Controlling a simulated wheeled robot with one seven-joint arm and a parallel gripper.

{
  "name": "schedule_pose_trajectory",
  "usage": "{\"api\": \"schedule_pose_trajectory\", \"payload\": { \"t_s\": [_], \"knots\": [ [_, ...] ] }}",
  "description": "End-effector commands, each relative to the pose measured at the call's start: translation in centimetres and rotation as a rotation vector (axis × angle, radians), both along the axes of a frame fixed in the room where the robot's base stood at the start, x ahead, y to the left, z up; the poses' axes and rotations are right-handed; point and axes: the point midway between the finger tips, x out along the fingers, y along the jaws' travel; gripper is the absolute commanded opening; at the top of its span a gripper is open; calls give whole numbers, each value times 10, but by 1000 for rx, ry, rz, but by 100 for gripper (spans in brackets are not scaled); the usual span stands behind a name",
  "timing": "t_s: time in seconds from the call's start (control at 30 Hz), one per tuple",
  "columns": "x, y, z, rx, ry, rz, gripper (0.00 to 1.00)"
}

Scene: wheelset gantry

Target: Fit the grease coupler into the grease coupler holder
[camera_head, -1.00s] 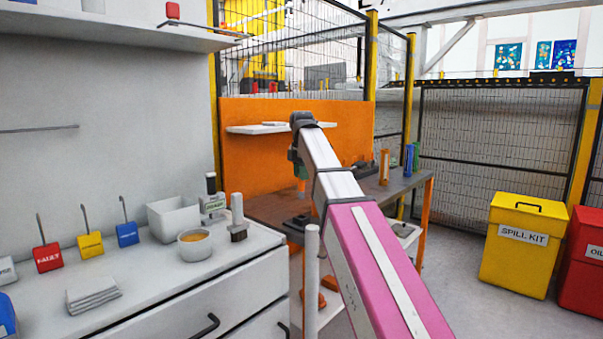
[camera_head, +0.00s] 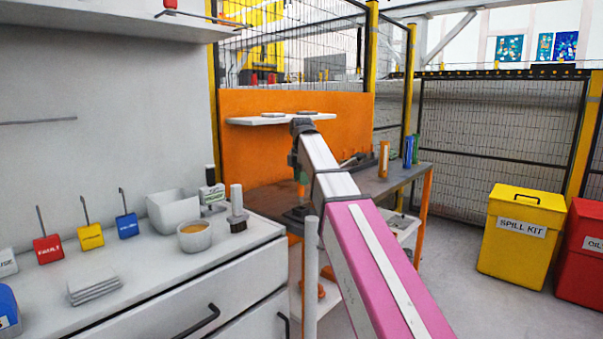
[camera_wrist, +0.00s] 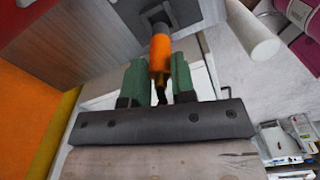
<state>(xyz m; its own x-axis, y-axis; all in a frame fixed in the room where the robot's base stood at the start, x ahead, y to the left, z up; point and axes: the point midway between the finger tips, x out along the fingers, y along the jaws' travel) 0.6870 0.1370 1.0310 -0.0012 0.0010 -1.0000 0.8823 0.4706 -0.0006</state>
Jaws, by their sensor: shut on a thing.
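The grease coupler (camera_wrist: 160,55) appears to be the orange cylinder with a dark lower end in the wrist view. My gripper (camera_wrist: 160,78) is shut on it, with one green finger on each side. A dark part (camera_wrist: 156,14) shows at the coupler's far end, over the grey bench top; I cannot tell whether it is part of the coupler or the holder. In the head view my arm hides most of my gripper (camera_head: 302,180), which is above the near end of the bench. A low dark fixture (camera_head: 296,213) sits there and may be the holder.
The workbench (camera_head: 350,186) carries an orange bottle (camera_head: 383,158) and a blue one (camera_head: 408,150) at its far end. A pale post (camera_head: 311,265) stands close left of my arm. A white counter (camera_head: 150,272) with a bowl (camera_head: 195,236) is at left.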

Motion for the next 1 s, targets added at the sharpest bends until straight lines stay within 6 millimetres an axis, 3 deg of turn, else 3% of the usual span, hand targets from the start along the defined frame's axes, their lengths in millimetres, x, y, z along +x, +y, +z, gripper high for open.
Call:
{"api": "schedule_pose_trajectory", "payload": {
  "t_s": [0.23, 1.0],
  "knots": [
    [0, 0, -8, 0, -1, 0, 0],
    [0, 0, -8, 0, -1, 0, 0]
  ]
}}
